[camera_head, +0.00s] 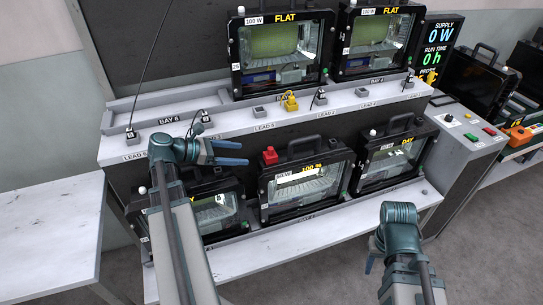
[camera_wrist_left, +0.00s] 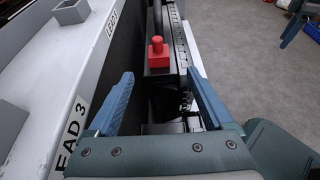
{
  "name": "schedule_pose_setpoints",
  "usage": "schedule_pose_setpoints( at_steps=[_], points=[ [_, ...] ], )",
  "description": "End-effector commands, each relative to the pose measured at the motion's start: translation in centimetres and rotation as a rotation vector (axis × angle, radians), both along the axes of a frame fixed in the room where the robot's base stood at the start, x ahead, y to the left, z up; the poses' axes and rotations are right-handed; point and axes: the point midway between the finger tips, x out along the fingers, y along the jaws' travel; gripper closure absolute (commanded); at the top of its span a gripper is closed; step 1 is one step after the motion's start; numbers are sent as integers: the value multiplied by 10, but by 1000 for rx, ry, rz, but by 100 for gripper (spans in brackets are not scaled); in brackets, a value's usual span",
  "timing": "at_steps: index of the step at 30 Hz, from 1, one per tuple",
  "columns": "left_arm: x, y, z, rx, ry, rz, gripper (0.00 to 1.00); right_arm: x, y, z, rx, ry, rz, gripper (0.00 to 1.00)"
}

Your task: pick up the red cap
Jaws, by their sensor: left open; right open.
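The red cap (camera_head: 270,156) sits on the top left edge of the middle lower floodlight housing (camera_head: 305,186), whose screen reads 100 %. My left gripper (camera_head: 238,153) is open and empty, just left of the cap, with its fingers pointing toward it. In the left wrist view the red cap (camera_wrist_left: 157,56) stands upright on a dark housing, beyond and between the two open fingers (camera_wrist_left: 160,82), not touching them. My right gripper (camera_head: 374,255) is at the lower right, mostly hidden by its own arm and far from the cap.
A white shelf (camera_head: 240,122) with lead sockets and a yellow plug (camera_head: 291,102) runs behind the cap. Housings stand on both sides, one reading DAY (camera_head: 398,158). A control box (camera_head: 470,130) stands at right. A bare white table (camera_head: 50,230) is at left.

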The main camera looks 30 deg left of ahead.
Motion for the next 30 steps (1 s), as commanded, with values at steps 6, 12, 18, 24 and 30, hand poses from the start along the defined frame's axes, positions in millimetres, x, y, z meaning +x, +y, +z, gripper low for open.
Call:
schedule_pose_setpoints(
  at_steps=[6, 12, 18, 24, 30],
  points=[
    [30, -26, -20, 1, 0, -4, 15, 0, 0, -20, 0, 0, 0, 50],
    [45, -39, -26, 2, 0, -2, 15, 0, 0, -26, 0, 0, 0, 50],
    [48, -41, -26, 2, 0, -1, 15, 0, 0, -26, 0, 0, 0, 50],
    [56, -47, -30, 2, 0, -2, 15, 0, 0, -30, 0, 0, 0, 50],
    [78, -63, -41, 2, 0, -4, 15, 0, 0, -41, 0, 0, 0, 50]
  ],
)
